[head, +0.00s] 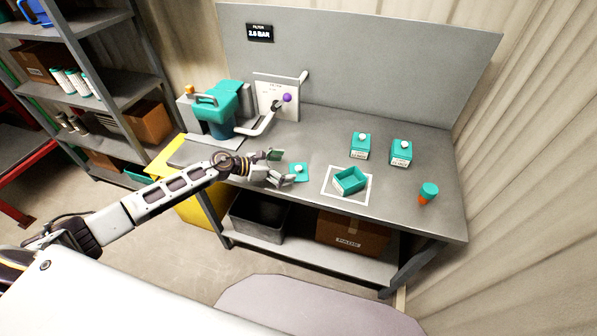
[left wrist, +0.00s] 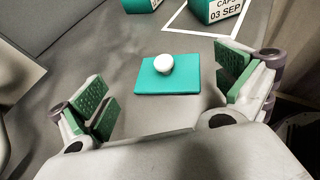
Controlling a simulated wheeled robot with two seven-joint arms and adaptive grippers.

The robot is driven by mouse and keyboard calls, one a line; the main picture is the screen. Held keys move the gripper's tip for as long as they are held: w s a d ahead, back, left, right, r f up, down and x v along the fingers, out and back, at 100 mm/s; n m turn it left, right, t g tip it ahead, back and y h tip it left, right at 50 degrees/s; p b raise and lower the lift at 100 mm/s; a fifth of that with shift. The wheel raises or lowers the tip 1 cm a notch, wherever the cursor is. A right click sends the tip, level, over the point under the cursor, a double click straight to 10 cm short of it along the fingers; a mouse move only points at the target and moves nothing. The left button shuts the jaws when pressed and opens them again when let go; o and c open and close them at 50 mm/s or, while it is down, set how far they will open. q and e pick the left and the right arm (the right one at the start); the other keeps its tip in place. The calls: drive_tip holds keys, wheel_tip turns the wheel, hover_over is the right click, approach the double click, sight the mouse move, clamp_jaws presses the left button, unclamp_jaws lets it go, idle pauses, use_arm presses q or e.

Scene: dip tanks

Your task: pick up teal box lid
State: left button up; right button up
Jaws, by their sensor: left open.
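The teal box lid (head: 300,174) is a flat square plate with a round white knob. It lies alone on the grey bench, left of the open teal box (head: 351,187). In the left wrist view, the lid (left wrist: 150,83) lies flat ahead of the jaws, with its knob up and a gap to the pads on both sides. My left gripper (head: 281,167) is open and empty, low over the bench just left of the lid. Its green pads also show in the left wrist view (left wrist: 166,96). My right gripper is not in view.
The open box stands in a white square outline (head: 327,189). Two lidded teal boxes (head: 360,153) (head: 401,159) stand behind it. A teal and orange cup (head: 428,194) stands at the right. A teal machine (head: 218,105) stands at the back left. Bare bench surrounds the lid.

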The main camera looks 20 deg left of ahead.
sight(295, 168)
use_arm(q)
drive_tip(key=shift+p+x, duration=0.45)
drive_tip(key=shift+x, duration=1.4)
drive_tip(key=shift+f, duration=0.1)
drive_tip(key=c, duration=0.7)
drive_tip(key=shift+c, duration=0.2)
drive_tip(key=shift+r, duration=1.7)
drive_tip(key=s+a+b, duration=0.1)
drive_tip(key=s+a, duration=0.1)
drive_tip(key=a, duration=0.1)
drive_tip(key=s+a+b, duration=0.1)
drive_tip(key=s+a, duration=0.1)
drive_tip(key=a, duration=0.1)
drive_tip(key=s+a+b, duration=0.2)
drive_tip(key=s+a, duration=0.1)
drive_tip(key=shift+a, duration=0.15)
drive_tip(key=shift+s+a, duration=1.05)
drive_tip(key=shift+a, duration=0.25)
drive_tip(key=shift+s+a+b, duration=0.3)
drive_tip(key=shift+s+a, duration=0.6)
drive_tip(key=shift+a, duration=0.3)
